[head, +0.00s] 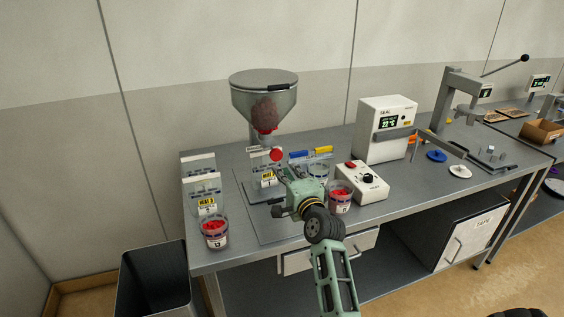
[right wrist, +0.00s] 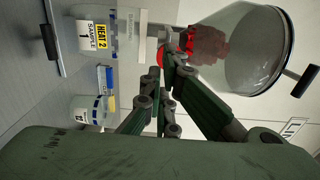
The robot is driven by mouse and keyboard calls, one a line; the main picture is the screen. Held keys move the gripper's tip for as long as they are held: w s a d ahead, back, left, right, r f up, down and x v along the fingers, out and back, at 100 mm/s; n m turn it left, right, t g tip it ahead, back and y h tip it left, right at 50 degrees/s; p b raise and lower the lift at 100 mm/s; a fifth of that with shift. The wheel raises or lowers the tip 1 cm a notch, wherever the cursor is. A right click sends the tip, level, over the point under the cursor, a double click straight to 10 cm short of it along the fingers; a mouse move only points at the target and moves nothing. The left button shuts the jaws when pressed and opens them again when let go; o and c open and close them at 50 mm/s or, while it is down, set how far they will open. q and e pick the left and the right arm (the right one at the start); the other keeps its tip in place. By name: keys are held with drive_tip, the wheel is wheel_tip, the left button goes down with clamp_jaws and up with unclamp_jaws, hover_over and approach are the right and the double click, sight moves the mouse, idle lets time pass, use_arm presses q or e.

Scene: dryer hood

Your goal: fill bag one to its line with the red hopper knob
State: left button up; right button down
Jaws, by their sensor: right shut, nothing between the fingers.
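The clear hopper (head: 285,100) holds dark red material low in its bowl. Its red knob (head: 277,155) sits below the bowl at the front; it also shows in the right wrist view (right wrist: 161,58). A clear bag (head: 267,178) hangs under the spout, with a yellow-and-white label reading "HEAT 2 SAMPLE" (right wrist: 93,36) in the right wrist view. I cannot make out its fill line or any contents. My right gripper (head: 285,172) is shut and empty, its fingertips close to the knob; whether they touch is unclear. My left gripper is not in view.
Other labelled bags (head: 207,188) stand at the left. Tubs of red material stand at front left (head: 214,232) and right of my gripper (head: 340,197). A control box (head: 366,183) and white sealer (head: 385,130) stand right. A bin (head: 152,280) stands on the floor at left.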

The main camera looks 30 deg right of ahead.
sight(279, 159)
drive_tip(key=shift+p+x, duration=0.45)
drive_tip(key=shift+x, duration=1.7)
drive_tip(key=shift+w, duration=0.1)
drive_tip(key=b+x, duration=0.1)
drive_tip(key=x, duration=0.2)
drive_tip(key=shift+d+b, duration=0.1)
drive_tip(key=shift+b, duration=0.2)
drive_tip(key=shift+w, duration=0.15)
drive_tip(key=shift+r, duration=0.15)
drive_tip(key=shift+r, duration=0.2)
idle(0.4)
drive_tip(key=shift+f, duration=0.15)
idle(4.1)
